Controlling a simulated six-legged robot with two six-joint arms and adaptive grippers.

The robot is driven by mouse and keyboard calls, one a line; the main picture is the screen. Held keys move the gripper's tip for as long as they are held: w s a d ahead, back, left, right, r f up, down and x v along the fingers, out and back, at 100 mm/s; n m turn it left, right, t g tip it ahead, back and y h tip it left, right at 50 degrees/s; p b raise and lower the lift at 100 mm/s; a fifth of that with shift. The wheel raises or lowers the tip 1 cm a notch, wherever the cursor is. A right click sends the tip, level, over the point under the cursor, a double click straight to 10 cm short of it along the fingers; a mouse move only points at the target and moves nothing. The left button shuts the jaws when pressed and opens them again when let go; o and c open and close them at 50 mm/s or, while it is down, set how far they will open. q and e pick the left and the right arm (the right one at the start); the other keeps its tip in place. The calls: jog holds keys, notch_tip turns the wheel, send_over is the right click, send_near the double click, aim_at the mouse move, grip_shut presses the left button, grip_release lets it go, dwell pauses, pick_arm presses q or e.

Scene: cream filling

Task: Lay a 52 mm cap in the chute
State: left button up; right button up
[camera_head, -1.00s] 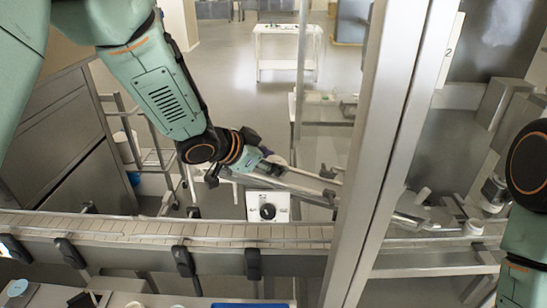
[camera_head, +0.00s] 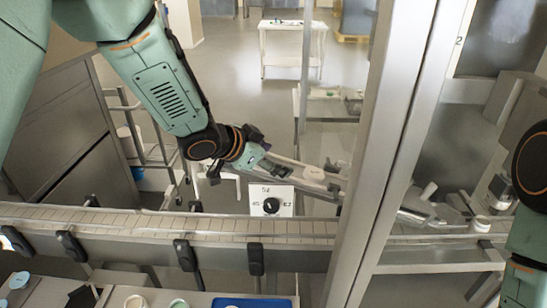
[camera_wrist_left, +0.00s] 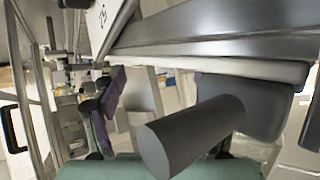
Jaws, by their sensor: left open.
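My left gripper (camera_head: 255,155) is at the upper left end of the sloping metal chute (camera_head: 292,165), behind the conveyor. Its fingers are apart, and I see nothing held between them. In the left wrist view, the long metal edges of a rail (camera_wrist_left: 215,45) cross the top. A pale, round, flat shape (camera_head: 313,173) shows on the chute, right of the gripper; it looks like a cap, but its size cannot be read. The right gripper is out of view.
A conveyor (camera_head: 120,222) with black clamps runs across the front. A metal post (camera_head: 385,150) stands right of the chute and hides part of it. Pale round items (camera_head: 135,302) and a blue tray (camera_head: 250,303) lie at the bottom edge.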

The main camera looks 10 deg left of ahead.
pick_arm(q)
jog(key=shift+s+r, duration=0.1)
jog(key=v, duration=1.1)
jog(key=shift+s+a+r, duration=0.2)
jog(key=shift+a, duration=0.05)
jog(key=shift+s+a, duration=0.1)
dwell(0.4)
